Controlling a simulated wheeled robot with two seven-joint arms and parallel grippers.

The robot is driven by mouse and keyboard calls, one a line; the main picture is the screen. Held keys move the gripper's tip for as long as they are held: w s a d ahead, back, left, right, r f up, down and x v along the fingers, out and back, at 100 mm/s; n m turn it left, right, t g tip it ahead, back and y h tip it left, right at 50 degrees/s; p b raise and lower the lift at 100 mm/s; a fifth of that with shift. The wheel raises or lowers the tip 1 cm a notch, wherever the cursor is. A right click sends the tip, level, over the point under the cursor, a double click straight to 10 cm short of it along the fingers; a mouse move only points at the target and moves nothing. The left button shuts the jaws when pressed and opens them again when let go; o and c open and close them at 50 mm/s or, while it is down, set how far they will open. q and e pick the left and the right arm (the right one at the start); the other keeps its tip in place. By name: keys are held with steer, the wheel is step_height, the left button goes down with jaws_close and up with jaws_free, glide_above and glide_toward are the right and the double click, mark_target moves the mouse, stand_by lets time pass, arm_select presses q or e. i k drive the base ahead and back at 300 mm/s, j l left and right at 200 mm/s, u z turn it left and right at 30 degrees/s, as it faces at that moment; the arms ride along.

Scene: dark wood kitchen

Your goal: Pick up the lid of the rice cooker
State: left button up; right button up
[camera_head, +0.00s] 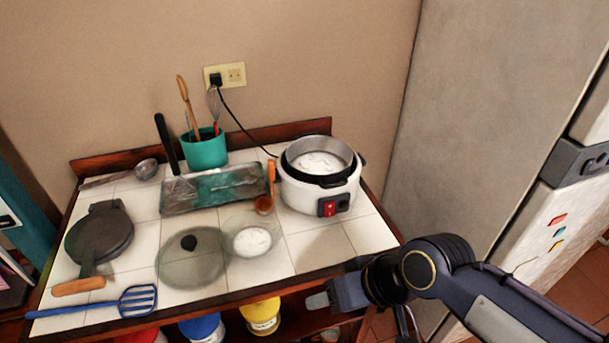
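The rice cooker (298,196) is white with a red switch on its front. It stands open at the right side of the tiled counter, with white contents inside. A round see-through lid (178,268) with a black knob lies flat on the tiles near the front, left of the cooker. My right gripper (318,301) is at the counter's front edge, to the right of the lid and apart from it. Its fingers are seen from the side, so I cannot tell its opening. My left gripper is out of view.
A glass bowl of white stuff (252,241) is beside the lid. A metal tray (225,195), a teal utensil holder (206,150), a waffle-iron-like pan (100,238) and a blue spatula (95,307) share the counter. A fridge (480,110) stands at the right.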

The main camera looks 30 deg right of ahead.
mark_target(193, 256)
steer(key=u, duration=0.6)
steer(key=l+u, duration=0.35)
steer(key=u, duration=0.15)
steer(key=k+l+u, duration=0.1)
steer(key=l+u, duration=0.2)
steer(key=u, duration=0.2)
steer(key=k+l+u, duration=0.15)
steer(key=l+u, duration=0.15)
steer(key=u, duration=0.15)
